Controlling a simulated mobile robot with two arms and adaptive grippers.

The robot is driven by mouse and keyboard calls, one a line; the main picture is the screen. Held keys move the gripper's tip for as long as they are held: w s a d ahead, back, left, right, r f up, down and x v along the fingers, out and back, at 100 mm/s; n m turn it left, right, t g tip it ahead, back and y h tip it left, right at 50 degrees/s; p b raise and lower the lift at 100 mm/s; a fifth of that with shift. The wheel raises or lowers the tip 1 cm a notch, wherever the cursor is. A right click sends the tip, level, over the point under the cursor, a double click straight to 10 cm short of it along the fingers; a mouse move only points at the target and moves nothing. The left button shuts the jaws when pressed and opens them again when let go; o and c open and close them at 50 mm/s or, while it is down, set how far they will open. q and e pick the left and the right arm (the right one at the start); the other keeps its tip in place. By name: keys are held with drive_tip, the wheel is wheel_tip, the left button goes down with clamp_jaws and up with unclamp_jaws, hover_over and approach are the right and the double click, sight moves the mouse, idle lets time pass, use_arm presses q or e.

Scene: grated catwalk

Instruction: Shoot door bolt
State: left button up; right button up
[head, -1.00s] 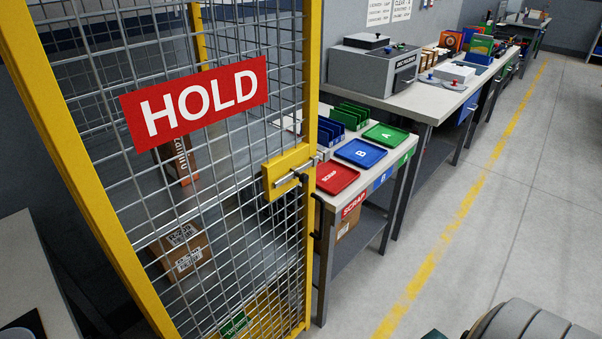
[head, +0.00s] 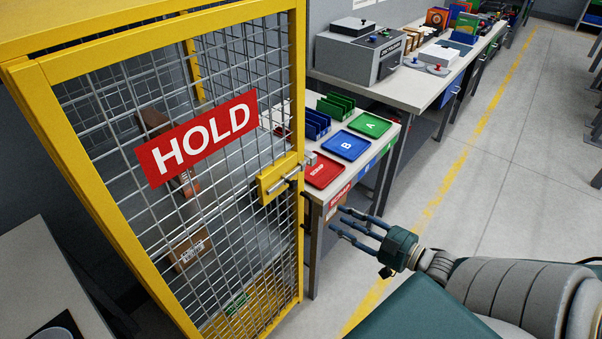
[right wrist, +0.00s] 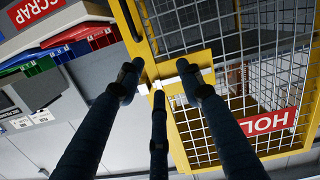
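The door bolt (head: 284,183) is a silver rod with a small handle on a yellow plate (head: 268,183). It is at the right edge of the yellow-framed mesh cage door, beside a grey metal piece (head: 310,159) at the post. My right gripper (head: 345,222) is open and empty, to the right of and below the bolt, apart from it. In the right wrist view its three fingers (right wrist: 158,82) are spread and point toward the yellow latch plate (right wrist: 196,62). The fingertips partly cover the bolt there. My left gripper is not in view.
The door carries a red HOLD sign (head: 197,139). Just right of the cage stands a bench (head: 383,158) with red SCRAP (head: 325,170), blue B (head: 345,145) and green A trays (head: 370,124). Open floor (head: 500,190) lies to the right. A grey table (head: 45,280) is at the lower left.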

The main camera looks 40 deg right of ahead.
drive_tip(key=t+y, duration=0.1)
drive_tip(key=y, duration=0.1)
approach(296, 185)
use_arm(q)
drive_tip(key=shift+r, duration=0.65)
use_arm(e)
drive_tip(key=shift+n, duration=0.3)
drive_tip(key=x, duration=0.8)
drive_tip(key=shift+w+a, duration=0.15)
drive_tip(key=shift+c, duration=0.5)
